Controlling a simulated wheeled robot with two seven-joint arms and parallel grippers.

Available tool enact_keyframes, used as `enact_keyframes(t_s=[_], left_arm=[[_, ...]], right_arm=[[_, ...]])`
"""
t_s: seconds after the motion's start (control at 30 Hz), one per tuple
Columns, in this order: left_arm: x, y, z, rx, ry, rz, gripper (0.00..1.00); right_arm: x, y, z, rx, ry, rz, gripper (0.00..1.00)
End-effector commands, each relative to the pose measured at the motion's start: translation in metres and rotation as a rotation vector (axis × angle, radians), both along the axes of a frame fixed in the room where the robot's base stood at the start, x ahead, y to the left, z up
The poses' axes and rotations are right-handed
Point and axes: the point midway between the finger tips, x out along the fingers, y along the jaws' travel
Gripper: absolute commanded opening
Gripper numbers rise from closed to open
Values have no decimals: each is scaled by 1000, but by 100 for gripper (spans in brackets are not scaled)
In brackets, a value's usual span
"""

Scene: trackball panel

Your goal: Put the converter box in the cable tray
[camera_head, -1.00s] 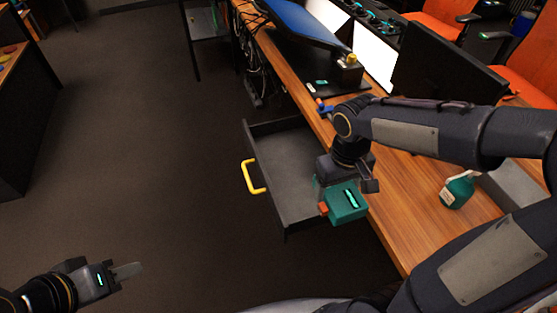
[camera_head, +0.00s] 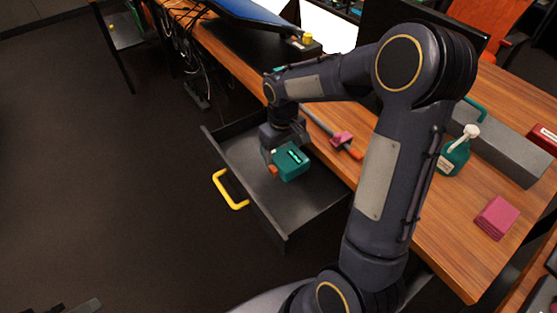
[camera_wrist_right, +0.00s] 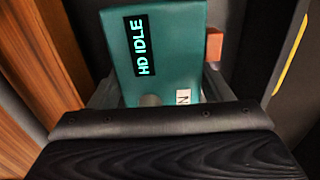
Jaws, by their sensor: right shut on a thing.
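The converter box (camera_head: 293,163) is a teal block with a lit display and an orange piece on its side. In the right wrist view the box (camera_wrist_right: 172,55) reads "HD IDLE". My right gripper (camera_head: 283,146) is shut on it and holds it over the open drawer. I cannot tell its height above the drawer floor. The dark drawer (camera_head: 315,203) has a yellow handle (camera_head: 229,190). A long grey box (camera_head: 505,152) stands on the desk at right. I cannot tell which of these is the cable tray. My left gripper (camera_head: 82,306) barely shows at the bottom left edge.
The wooden desk (camera_head: 400,245) holds a teal bottle (camera_head: 454,155), a magenta block (camera_head: 496,218) and a tool with a pink and orange part (camera_head: 343,141) beside the drawer. A monitor stands behind my right arm. The floor left of the drawer is clear.

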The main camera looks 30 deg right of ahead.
Motion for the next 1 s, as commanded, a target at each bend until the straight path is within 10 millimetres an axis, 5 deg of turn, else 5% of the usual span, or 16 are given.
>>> enact_keyframes(t_s=[0.57,0.97,1.0], left_arm=[[0,0,-14,0,0,0,36],[0,0,-16,0,0,0,36],[0,0,-15,0,0,0,36]], right_arm=[[26,-5,-59,1,0,0,46],[26,-5,-65,0,-2,1,46],[26,-5,-65,0,-1,1,76]])
